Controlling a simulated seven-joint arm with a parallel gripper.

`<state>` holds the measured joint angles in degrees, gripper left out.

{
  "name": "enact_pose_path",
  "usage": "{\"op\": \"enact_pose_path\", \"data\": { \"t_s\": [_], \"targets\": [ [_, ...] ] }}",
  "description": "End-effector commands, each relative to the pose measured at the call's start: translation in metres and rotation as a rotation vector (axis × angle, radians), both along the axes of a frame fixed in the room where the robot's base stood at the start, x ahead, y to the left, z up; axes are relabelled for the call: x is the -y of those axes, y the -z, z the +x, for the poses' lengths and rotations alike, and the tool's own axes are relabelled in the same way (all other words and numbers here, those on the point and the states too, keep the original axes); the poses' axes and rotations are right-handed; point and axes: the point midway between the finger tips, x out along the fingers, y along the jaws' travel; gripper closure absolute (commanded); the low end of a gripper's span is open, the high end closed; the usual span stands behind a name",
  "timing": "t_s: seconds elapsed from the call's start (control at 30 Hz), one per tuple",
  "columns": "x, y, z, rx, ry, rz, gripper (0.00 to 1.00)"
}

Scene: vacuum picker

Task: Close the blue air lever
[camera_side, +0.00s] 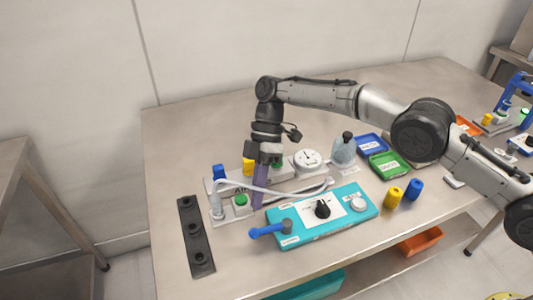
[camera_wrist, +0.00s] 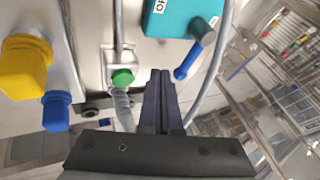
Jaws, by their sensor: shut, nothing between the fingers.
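The blue air lever (camera_side: 266,231) is at the left end of the teal box (camera_side: 340,222). Its grey hub is on the box and its blue handle sticks out to the left, past the box edge. In the wrist view, the lever (camera_wrist: 188,66) angles down and left from the teal box (camera_wrist: 178,18). My gripper (camera_side: 257,205) points down, shut and empty, behind the lever, between the green button and the box. In the wrist view, my fingertips (camera_wrist: 160,75) are together just left of the lever's blue end, apart from it in the picture.
A green button (camera_side: 241,200) stands left of my gripper, with a pale hose (camera_side: 270,190) running close by. Yellow (camera_wrist: 25,65) and blue (camera_wrist: 56,110) knobs are nearby. A dark strip (camera_side: 196,236) lies at left.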

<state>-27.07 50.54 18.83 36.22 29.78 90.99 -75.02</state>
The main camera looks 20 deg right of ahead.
Motion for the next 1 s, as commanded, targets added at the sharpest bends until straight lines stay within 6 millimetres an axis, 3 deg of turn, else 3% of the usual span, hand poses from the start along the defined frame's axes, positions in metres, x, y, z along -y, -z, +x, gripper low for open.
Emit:
{"op": "enact_pose_path", "data": {
  "t_s": [0.37, 0.7, 1.0],
  "targets": [
    [0.03, -0.065, 0.035, 0.004, 0.001, 0.002, 1.0],
    [0.036, -0.081, 0.042, 0.002, 0.0, 0.001, 1.0],
    [0.038, -0.084, 0.042, 0.001, 0.0, 0.0, 1.0]
  ]
}}
